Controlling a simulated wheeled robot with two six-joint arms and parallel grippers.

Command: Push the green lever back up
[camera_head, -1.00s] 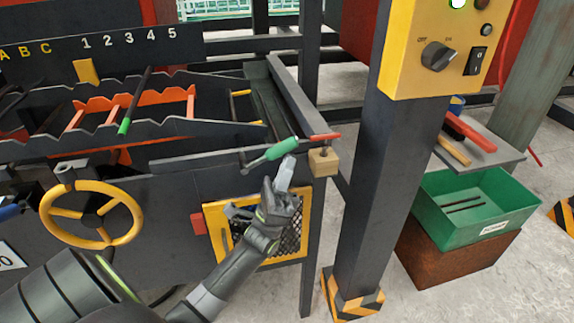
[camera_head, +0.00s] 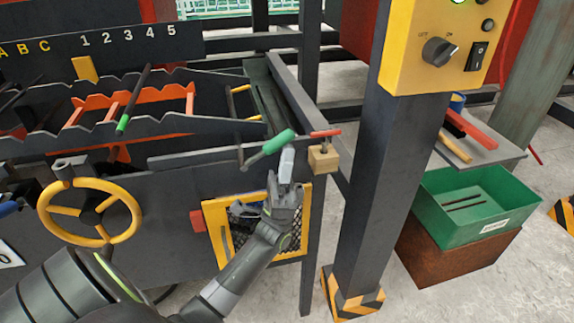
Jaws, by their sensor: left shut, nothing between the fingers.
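The green lever (camera_head: 278,141) sticks out from the front of the dark machine, on a grey shaft that runs down to the left. Its green grip tilts up to the right. My left gripper (camera_head: 286,160) is shut and empty, with its fingers pointing up just below the right end of the green grip. I cannot tell whether the fingertips touch the grip. My right gripper is not in view.
A wooden block with a red bar (camera_head: 324,157) hangs just right of the lever. A dark post (camera_head: 374,190) with a yellow switch box (camera_head: 440,50) stands further right. A yellow-framed mesh panel (camera_head: 220,230) is behind my arm. A yellow handwheel (camera_head: 90,212) is at left.

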